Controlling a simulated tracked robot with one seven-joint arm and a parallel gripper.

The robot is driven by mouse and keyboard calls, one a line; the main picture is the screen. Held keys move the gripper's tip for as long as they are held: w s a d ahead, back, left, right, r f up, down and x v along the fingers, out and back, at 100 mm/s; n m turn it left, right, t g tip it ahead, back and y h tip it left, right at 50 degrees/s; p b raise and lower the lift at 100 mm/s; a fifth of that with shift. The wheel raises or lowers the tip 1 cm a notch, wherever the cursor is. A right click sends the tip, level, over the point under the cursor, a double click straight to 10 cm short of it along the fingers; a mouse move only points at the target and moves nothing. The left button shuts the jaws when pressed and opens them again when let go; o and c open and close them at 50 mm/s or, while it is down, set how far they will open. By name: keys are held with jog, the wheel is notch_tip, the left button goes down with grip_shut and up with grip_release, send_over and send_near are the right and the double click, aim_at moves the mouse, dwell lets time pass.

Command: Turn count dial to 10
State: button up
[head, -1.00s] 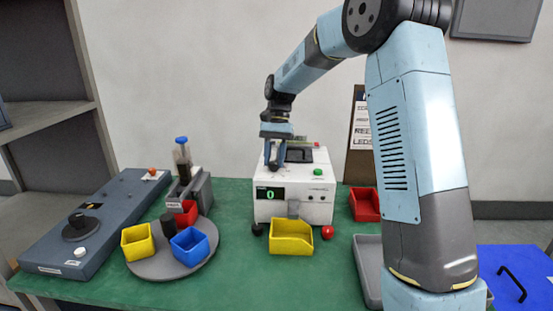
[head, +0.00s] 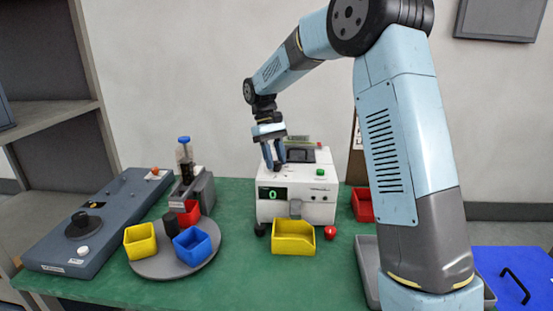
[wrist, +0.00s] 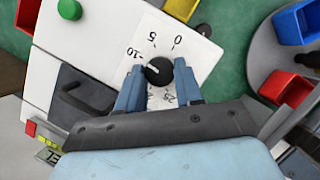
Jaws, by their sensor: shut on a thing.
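The white machine (head: 325,212) stands on the green table in the head view, with a green display (head: 272,193) reading 0. In the wrist view its count dial is a black round knob (wrist: 158,70) on a white scale with printed marks 0, 5, 10 and 25. A pale line on the knob seems to point left, roughly toward the 10; its exact setting is hard to read. My gripper (wrist: 159,78) is shut on the knob, one blue finger on each side. In the head view my gripper (head: 273,164) reaches down over the machine's top left; the knob is hidden there.
A green button (wrist: 69,9) and a dark recess with a handle (wrist: 88,92) share the machine's top. A round grey tray (head: 160,268) with bins lies left.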

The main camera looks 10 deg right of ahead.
jog(key=shift+n, duration=0.6)
jog(key=o, duration=1)
jog(key=v, duration=1.3)
jog(key=shift+a+r, duration=0.3)
